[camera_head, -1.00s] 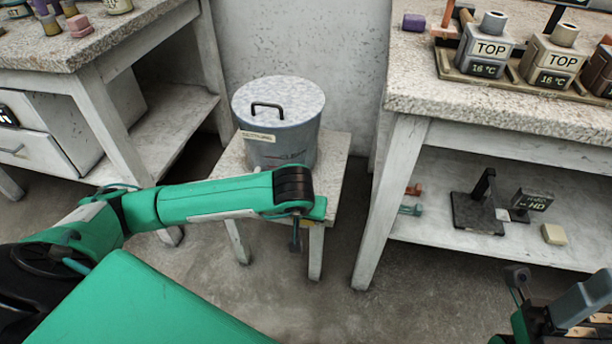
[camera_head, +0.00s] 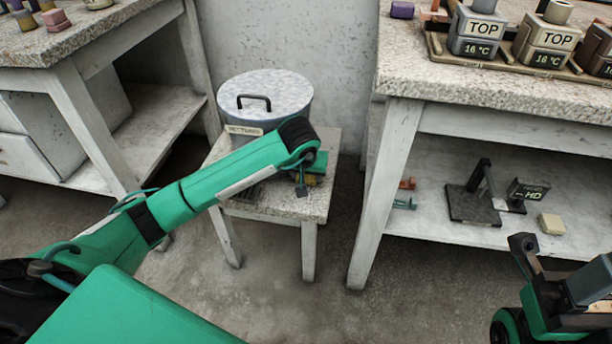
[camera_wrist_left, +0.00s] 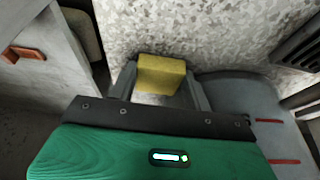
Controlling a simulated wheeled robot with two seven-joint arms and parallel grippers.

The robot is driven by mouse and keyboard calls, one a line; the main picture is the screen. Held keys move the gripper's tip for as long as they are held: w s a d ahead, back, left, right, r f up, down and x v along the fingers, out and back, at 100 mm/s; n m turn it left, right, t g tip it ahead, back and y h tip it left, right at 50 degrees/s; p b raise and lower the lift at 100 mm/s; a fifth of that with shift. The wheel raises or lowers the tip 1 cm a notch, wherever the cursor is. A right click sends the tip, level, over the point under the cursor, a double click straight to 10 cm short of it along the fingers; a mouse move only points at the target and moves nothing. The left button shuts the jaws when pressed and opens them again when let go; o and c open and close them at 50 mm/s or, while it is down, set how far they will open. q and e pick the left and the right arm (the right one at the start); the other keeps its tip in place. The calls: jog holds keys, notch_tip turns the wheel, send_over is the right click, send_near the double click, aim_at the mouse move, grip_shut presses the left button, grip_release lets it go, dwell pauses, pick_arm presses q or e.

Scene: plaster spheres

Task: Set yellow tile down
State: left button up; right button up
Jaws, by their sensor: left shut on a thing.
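The yellow tile (camera_wrist_left: 160,73) sits between the two fingers of my left gripper (camera_wrist_left: 158,82), which is shut on it. In the head view, a little of the yellow tile (camera_head: 313,180) shows under the wrist of my left gripper (camera_head: 303,187). The tile is over the speckled top of a small stool (camera_head: 307,205), in front of a grey lidded canister (camera_head: 265,100). I cannot tell whether the tile touches the stool top.
The canister (camera_wrist_left: 235,105) stands close beside the left gripper. A bench (camera_head: 480,85) with weighted blocks is to the right; its lower shelf (camera_head: 425,228) holds a black stand (camera_head: 475,205) and a pale block (camera_head: 551,223). Another bench (camera_head: 90,45) is at the left.

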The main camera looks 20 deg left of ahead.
pick_arm(q)
jog(key=o, duration=0.7)
